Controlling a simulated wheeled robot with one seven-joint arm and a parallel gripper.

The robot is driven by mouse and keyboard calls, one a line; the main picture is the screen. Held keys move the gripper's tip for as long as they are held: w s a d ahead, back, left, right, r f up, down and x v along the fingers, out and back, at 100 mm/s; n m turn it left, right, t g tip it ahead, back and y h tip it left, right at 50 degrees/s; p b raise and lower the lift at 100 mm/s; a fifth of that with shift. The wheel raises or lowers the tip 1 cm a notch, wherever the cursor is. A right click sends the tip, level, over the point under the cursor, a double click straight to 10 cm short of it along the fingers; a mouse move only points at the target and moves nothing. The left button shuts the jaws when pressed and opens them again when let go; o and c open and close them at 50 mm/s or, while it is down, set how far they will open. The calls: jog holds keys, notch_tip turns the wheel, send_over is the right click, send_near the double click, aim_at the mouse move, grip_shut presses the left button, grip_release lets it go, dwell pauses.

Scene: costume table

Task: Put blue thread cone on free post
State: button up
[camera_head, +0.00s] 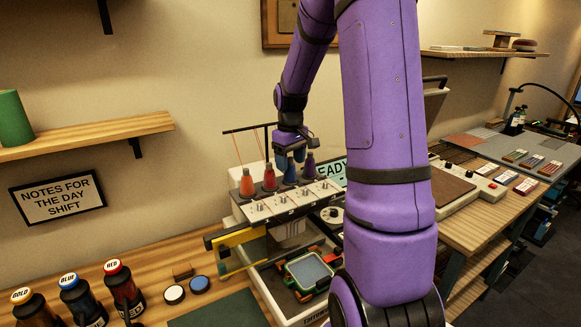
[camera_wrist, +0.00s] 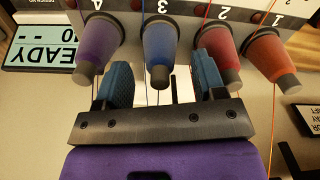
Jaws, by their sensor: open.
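The blue thread cone (camera_wrist: 160,40) stands on the embroidery machine's thread rack at the place marked 3; it also shows in the head view (camera_head: 290,174). Beside it are a purple cone (camera_wrist: 100,38) at 4, a red cone (camera_wrist: 213,45) at 2 and an orange cone (camera_wrist: 265,52) at 1. No bare post shows among these places. My gripper (camera_wrist: 165,75) is open, its blue-padded fingers apart on either side of the blue cone's narrow end. In the head view my gripper (camera_head: 290,160) is just above the cones, partly covering them.
The machine's display (camera_head: 331,172) is behind the rack. Thin threads run up from the cones to a dark thread bar (camera_head: 248,128). Gold, blue and red bottles (camera_head: 125,290) stand at the front left. A wooden shelf (camera_head: 90,137) is at the left. My arm hides part of the table.

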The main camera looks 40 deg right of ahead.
notch_tip(320, 180, up, 9)
jog(key=shift+r, duration=0.1)
jog(key=shift+a+r, duration=0.1)
jog(key=shift+r, duration=0.35)
jog(key=s+a+r+t, duration=0.1)
jog(key=s+a+r, duration=0.3)
jog(key=a, duration=0.3)
jog(key=s+a+r+t, duration=0.1)
jog(key=s+a+r, duration=0.2)
jog(key=s+a, duration=0.35)
jog(key=s+a+t, duration=0.3)
jog(key=s+a, duration=0.7)
jog(key=s, duration=0.1)
jog(key=shift+s+a+f, duration=0.2)
jog(key=shift+a, duration=0.2)
